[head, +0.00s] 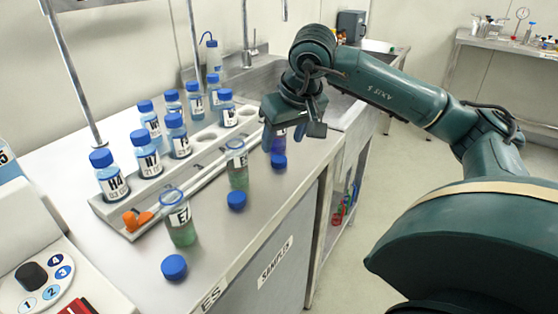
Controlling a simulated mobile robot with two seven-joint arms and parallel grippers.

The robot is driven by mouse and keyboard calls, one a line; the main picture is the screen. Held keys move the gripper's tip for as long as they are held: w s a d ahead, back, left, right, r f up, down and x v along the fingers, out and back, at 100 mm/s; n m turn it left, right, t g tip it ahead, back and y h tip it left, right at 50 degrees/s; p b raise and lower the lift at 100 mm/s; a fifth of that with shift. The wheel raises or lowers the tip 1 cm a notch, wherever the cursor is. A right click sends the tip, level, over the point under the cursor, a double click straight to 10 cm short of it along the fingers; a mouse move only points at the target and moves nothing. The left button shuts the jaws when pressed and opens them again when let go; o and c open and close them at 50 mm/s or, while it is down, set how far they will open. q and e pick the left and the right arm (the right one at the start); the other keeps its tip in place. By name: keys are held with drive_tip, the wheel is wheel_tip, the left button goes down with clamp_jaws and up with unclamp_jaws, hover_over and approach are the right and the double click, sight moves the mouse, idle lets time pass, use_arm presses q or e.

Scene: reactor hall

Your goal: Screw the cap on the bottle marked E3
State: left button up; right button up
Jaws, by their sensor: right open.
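Three uncapped bottles stand in a row along the bench front. The nearest bottle (180,222) holds green liquid; its label starts with E, the second character unclear. The middle bottle (238,172) also holds green liquid, its label mostly turned away. The far bottle (278,143) looks blue-purple and is partly hidden by my right gripper. I cannot tell which is E3. A blue cap lies in front of each: near cap (174,267), middle cap (237,200), far cap (279,161). My right gripper (298,127) is open, pointing down by the far bottle. My left gripper is out of view.
A rack (112,212) with several blue-capped bottles stands behind the row. An orange object (136,221) lies at its near end. A machine with numbered buttons (42,275) is at lower left. A sink (262,78) is at the back.

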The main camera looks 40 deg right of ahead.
sight(279, 159)
drive_tip(key=x, duration=0.5)
drive_tip(key=shift+s+d+f+b, duration=0.1)
drive_tip(key=shift+s+f+b, duration=0.1)
drive_tip(key=shift+s+b, duration=0.15)
drive_tip(key=shift+c, duration=0.5)
drive_tip(key=c, duration=0.9)
drive_tip(key=shift+c, duration=0.2)
wheel_tip(279, 159, up, 10)
drive_tip(key=p, duration=0.2)
